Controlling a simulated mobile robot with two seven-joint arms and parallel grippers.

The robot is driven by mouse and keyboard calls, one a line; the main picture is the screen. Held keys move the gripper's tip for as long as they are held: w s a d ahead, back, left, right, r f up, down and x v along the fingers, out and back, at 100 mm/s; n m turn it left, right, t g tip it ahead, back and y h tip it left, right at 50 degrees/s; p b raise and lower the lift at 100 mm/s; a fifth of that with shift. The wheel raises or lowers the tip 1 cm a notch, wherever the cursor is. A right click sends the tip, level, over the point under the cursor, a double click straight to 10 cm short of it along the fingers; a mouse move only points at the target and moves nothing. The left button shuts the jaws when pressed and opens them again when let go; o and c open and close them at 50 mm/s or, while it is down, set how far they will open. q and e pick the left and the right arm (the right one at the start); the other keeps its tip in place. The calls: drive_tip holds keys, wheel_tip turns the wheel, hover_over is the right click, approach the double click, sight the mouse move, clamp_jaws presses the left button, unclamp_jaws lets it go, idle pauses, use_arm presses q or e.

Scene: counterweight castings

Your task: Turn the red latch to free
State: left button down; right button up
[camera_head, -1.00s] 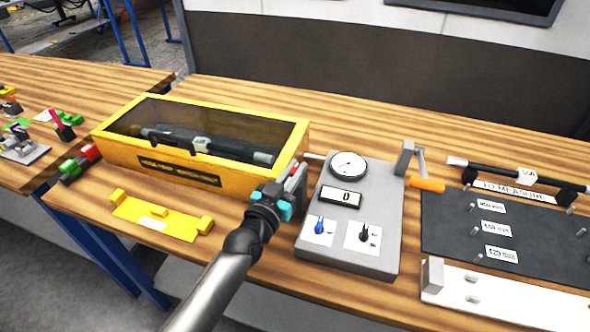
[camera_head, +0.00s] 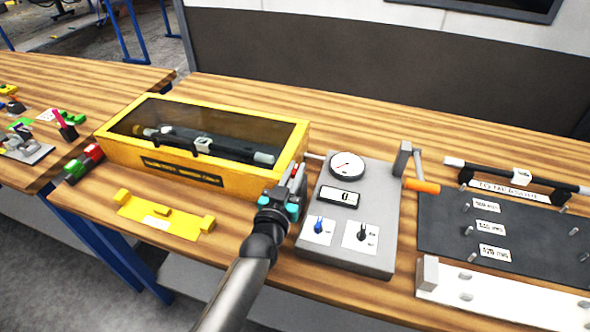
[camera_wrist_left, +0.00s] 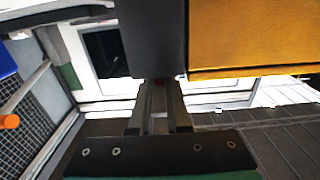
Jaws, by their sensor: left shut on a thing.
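The yellow box (camera_head: 125,150) with a clear dark top stands left of the grey gauge panel. A dark bar (camera_head: 235,150) with pale ends shows inside it. The red latch (camera_head: 294,172) shows as a small red part by the box's right end, mostly hidden by my left gripper. My left gripper (camera_head: 292,185) is shut on it; its arm comes up from the bottom. My right gripper is not in view.
The grey gauge panel (camera_head: 375,215) stands close to the right of my gripper, with a dial (camera_head: 347,164) and two knobs. A crank with an orange handle (camera_head: 421,186) sits beyond. A yellow cradle (camera_head: 165,213) lies in front of the box. A dark mat (camera_head: 460,235) lies right.

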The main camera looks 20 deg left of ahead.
use_arm(q)
drive_tip(key=c, duration=0.9)
unclamp_jaws()
drive_tip(key=s, duration=1.5)
drive_tip(key=shift+s+a, duration=0.1)
drive_tip(key=shift+a, duration=0.15)
